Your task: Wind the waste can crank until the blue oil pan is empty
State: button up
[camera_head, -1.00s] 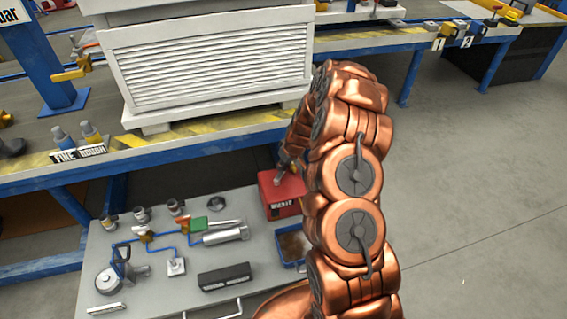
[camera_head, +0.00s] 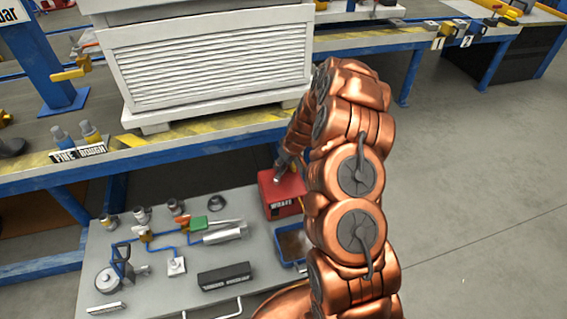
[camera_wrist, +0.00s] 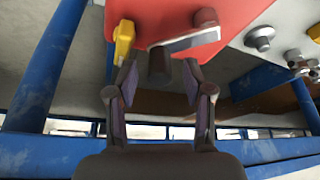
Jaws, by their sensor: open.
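The red waste can (camera_head: 281,193) stands on the grey lower board, partly hidden by my arm. In the wrist view its red face (camera_wrist: 225,12) fills the top. A grey crank arm (camera_wrist: 192,39) lies across that face, with a dark round handle (camera_wrist: 158,66) at its left end. My gripper (camera_wrist: 160,76) is open, its two fingers on either side of this handle; I cannot tell whether they touch it. The blue oil pan (camera_head: 302,264) sits in front of the can, with brown stuff visible inside. Its right part is hidden behind my arm.
A yellow part (camera_wrist: 124,38) sits on the can left of the handle. The grey board (camera_head: 130,225) also carries blue piping, fittings and a black box (camera_head: 224,277). A workbench (camera_head: 60,175) with a white louvred cabinet (camera_head: 207,65) stands behind. Open floor (camera_head: 480,210) lies to the right.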

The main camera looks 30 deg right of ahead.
jog(key=v, duration=0.7)
jog(key=shift+r, duration=0.15)
jog(key=shift+s, duration=0.1)
